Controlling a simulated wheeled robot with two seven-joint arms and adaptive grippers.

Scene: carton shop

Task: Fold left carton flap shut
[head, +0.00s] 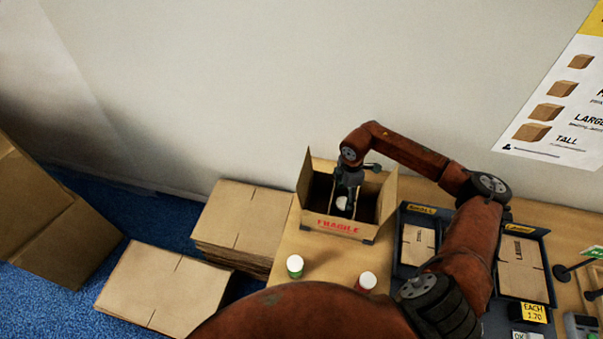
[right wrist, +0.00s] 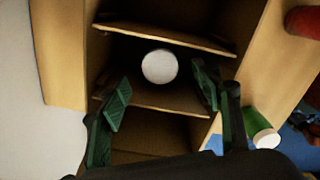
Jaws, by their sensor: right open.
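The open brown carton (head: 338,224), marked FRAGILE, stands on the table. Its left flap (head: 304,179) and right flap (head: 389,197) stand up, unfolded. Inside, a white round lid (head: 342,203) shows; in the right wrist view the lid (right wrist: 159,66) sits between two cardboard dividers (right wrist: 165,36). My right gripper (head: 346,196) points down into the carton. In the right wrist view its fingers (right wrist: 160,93) are spread apart, one at each side below the lid, with nothing clearly held. Whether they touch the dividers cannot be told. My left gripper is not in view.
A green jar (head: 295,266) and a red jar (head: 366,281), both white-lidded, stand in front of the carton. Trays of flat cartons (head: 522,268) lie to the right. Stacks of flat cardboard (head: 240,222) lie left of the table. The wall is close behind.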

